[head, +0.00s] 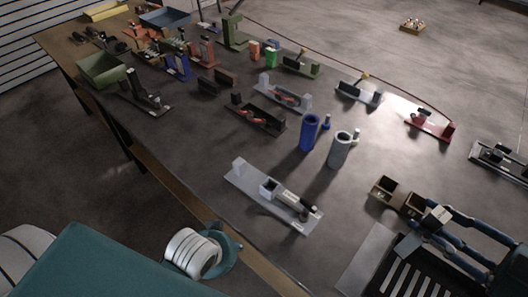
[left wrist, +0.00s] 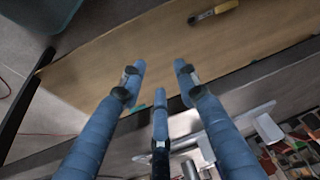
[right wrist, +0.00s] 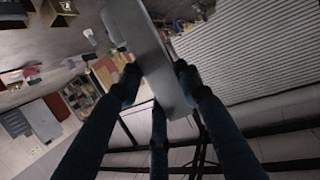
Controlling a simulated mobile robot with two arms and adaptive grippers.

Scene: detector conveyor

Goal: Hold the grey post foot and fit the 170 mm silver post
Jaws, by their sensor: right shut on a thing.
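My right gripper (right wrist: 158,85) is shut on a long, flat-sided grey piece (right wrist: 150,45), which looks like the grey post foot. In the head view its grey end (head: 437,216) shows tilted between the blue fingers, at the lower right above the table. My left gripper (left wrist: 158,80) is open and empty above a brown surface (left wrist: 110,50); it is out of the head view. A pale grey stand (head: 245,180) on the table holds a lying silver and dark part (head: 290,198). I cannot tell whether that is the 170 mm silver post.
A blue cylinder (head: 310,133) and a grey cylinder (head: 340,150) stand behind the pale stand. Several coloured stands, including a red one (head: 429,126), fill the far table. Brown open boxes (head: 384,189) sit near my right gripper.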

